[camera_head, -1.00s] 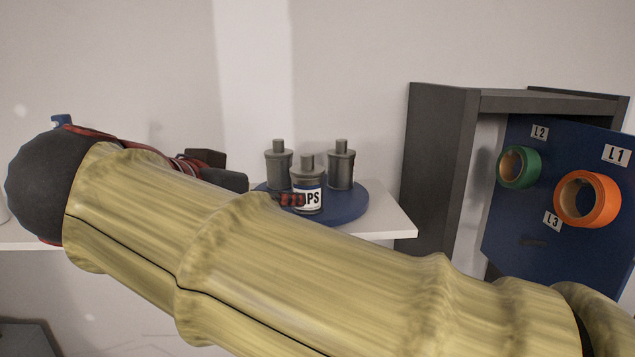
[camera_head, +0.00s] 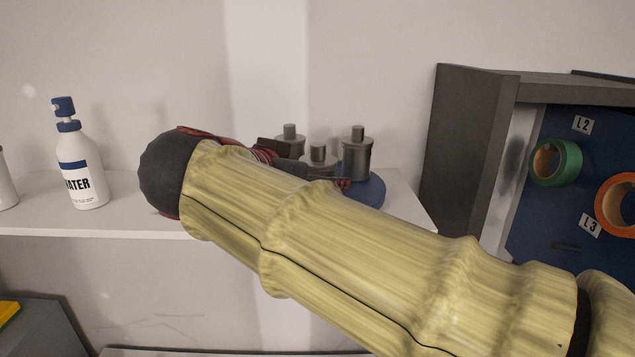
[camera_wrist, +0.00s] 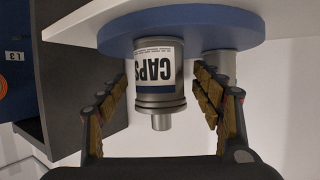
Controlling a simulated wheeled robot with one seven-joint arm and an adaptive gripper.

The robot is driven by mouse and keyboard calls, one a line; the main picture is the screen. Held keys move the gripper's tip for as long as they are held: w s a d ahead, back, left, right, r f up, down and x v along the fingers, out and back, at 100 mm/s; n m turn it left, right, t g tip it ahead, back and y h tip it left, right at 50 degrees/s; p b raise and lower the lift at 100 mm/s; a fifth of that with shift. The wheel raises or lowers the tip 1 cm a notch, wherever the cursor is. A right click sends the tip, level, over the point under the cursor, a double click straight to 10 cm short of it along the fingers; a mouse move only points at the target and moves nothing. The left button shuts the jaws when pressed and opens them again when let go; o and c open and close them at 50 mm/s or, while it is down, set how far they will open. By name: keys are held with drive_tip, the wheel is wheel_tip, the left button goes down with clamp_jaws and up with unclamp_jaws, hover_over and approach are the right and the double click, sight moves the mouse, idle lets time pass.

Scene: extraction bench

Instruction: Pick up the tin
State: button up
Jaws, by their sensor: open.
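The tin, a grey canister with a white label reading CAPS (camera_wrist: 158,72), stands on a round blue turntable (camera_wrist: 200,35) in the wrist view, which shows it upside down. My gripper (camera_wrist: 160,82) is open, with one finger on each side of this tin. I see gaps between the fingers and the tin, and cannot tell how deep it sits between them. In the head view a grey tin (camera_head: 318,156) shows only its top, its label hidden behind my gripper (camera_head: 325,180) and arm. Two similar grey tins, at left (camera_head: 290,137) and right (camera_head: 357,153), stand behind it.
A white shelf (camera_head: 110,222) carries the turntable and a water spray bottle (camera_head: 80,165) at left. A dark open cabinet (camera_head: 462,160) stands at right, with green tape (camera_head: 570,163) and orange tape (camera_head: 605,205) on a blue panel. Another grey tin (camera_wrist: 221,65) is close by one finger.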

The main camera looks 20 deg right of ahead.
drive_tip(key=shift+w+d+f, duration=0.25)
drive_tip(key=shift+w+d, duration=0.15)
drive_tip(key=shift+d, duration=0.05)
drive_tip(key=shift+c, duration=0.3)
clamp_jaws()
idle(0.5)
